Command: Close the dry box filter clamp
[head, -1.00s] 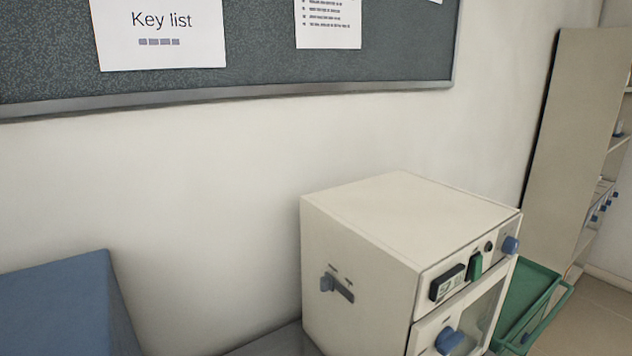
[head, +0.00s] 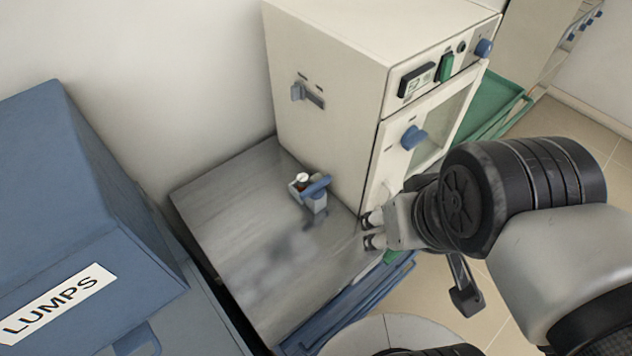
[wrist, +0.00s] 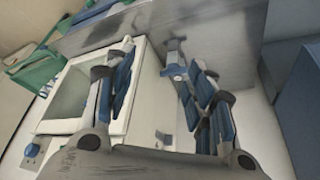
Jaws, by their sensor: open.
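A small fitting with a white cap and a blue lever (head: 317,187) stands on the metal bench top beside the cream cabinet; it looks like the filter clamp. Its lever is tilted upward to the right; whether it is fastened I cannot tell. The cream cabinet (head: 325,45) has a windowed door with a blue knob (head: 413,137). My gripper (head: 370,230) is open and empty, right of and nearer than the fitting, by the cabinet's lower front corner. In the wrist view a small blue part (wrist: 174,71) shows by the right finger, partly hidden.
A side lever (head: 308,95) sits on the cabinet's left wall. A green tray (head: 497,105) lies behind the cabinet's right side. The metal bench top (head: 240,215) is clear left of the fitting.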

